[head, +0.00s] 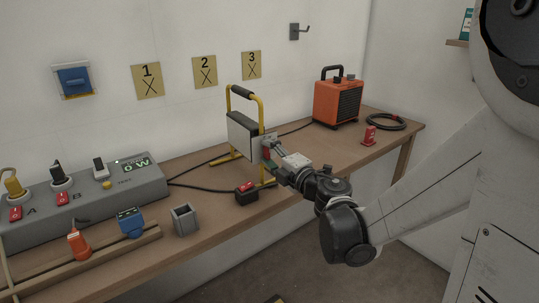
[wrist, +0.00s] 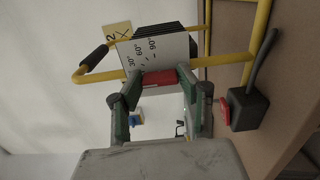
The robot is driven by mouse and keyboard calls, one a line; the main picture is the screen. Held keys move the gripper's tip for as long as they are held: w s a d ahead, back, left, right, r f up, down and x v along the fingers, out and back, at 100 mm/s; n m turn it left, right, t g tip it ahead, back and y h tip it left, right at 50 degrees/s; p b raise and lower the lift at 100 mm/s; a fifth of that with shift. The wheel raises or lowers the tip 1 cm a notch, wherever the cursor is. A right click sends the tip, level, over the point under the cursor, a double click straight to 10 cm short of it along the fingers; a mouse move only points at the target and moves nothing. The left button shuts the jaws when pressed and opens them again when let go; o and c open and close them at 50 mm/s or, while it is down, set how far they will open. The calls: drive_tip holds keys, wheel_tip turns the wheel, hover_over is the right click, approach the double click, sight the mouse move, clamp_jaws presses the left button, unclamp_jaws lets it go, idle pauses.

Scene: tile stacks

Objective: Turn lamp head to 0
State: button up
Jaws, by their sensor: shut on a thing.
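The work lamp (head: 243,135) stands on the bench in a yellow tubular frame with a black-wrapped top handle. Its pale flat head faces left in the head view. In the wrist view a white scale plate (wrist: 172,48) on the lamp's side shows 30°, 60° and 90° marks; a 0 mark and a pointer cannot be made out. My gripper (head: 271,145) is at the lamp's right side. In the wrist view my gripper (wrist: 162,88) is shut on a red handle (wrist: 160,77) just below the scale. The fingers hide the handle's ends.
A black box with a red switch (head: 246,193) stands by the lamp's foot, close to my gripper in the wrist view. A grey cup (head: 184,219) and a power strip unit (head: 85,195) are left. An orange heater (head: 338,102) and coiled cable (head: 386,122) are right.

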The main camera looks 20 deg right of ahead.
idle(0.4)
drive_tip(key=o, duration=1.1)
drive_tip(key=shift+o, duration=0.2)
drive_tip(key=v, duration=1.2)
drive_tip(key=shift+r, duration=0.15)
